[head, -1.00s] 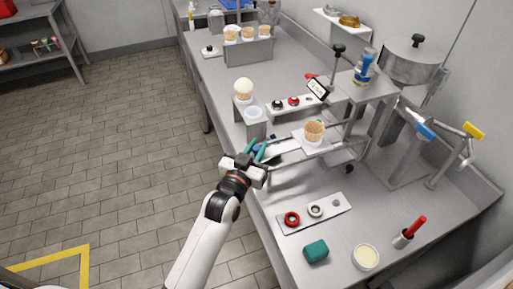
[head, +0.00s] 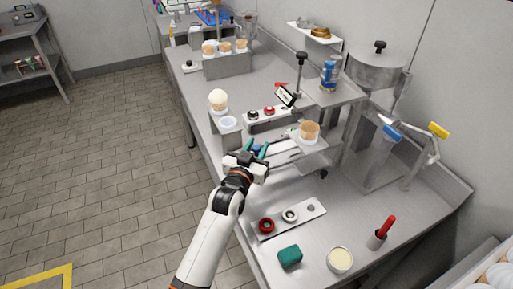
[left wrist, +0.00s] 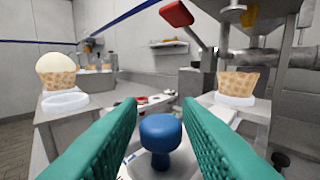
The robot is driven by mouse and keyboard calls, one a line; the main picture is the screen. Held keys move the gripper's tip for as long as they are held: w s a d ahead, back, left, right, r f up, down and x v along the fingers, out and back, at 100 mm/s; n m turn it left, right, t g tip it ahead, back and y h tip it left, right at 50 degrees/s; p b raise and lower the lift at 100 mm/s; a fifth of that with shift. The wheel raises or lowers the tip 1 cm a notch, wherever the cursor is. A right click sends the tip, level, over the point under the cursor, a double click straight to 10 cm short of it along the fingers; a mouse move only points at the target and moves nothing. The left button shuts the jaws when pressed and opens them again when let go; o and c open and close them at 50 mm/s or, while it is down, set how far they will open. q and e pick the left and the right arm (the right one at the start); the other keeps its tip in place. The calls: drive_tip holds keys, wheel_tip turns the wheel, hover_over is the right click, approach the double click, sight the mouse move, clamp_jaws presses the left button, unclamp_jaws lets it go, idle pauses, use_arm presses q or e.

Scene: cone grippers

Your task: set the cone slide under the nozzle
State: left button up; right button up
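The cone slide carries a waffle cone (head: 309,131) in a white ring, on rails at the machine's left side; the cone also shows at right in the left wrist view (left wrist: 238,83). What looks like the nozzle (left wrist: 234,12) hangs from the machine above the cone in the left wrist view. In the head view the nozzle cannot be made out. My right gripper is not in view.
A scooped cone (head: 218,100) and an empty white ring (head: 229,122) stand left of the slide. A button panel (head: 268,114) is behind it. In front lie a tray with rings (head: 300,219), a green sponge (head: 290,256) and a cream tub (head: 340,260).

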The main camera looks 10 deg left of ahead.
use_arm(q)
drive_tip(key=shift+o, duration=0.4)
drive_tip(key=shift+s, duration=0.3)
drive_tip(key=s+a+b, duration=0.1)
drive_tip(key=s+a, duration=0.1)
drive_tip(key=s, duration=0.9)
drive_tip(key=shift+b, duration=0.3)
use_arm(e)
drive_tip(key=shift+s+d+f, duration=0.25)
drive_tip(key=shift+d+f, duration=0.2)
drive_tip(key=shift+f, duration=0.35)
use_arm(q)
drive_tip(key=shift+o, duration=0.3)
drive_tip(key=shift+a, duration=0.1)
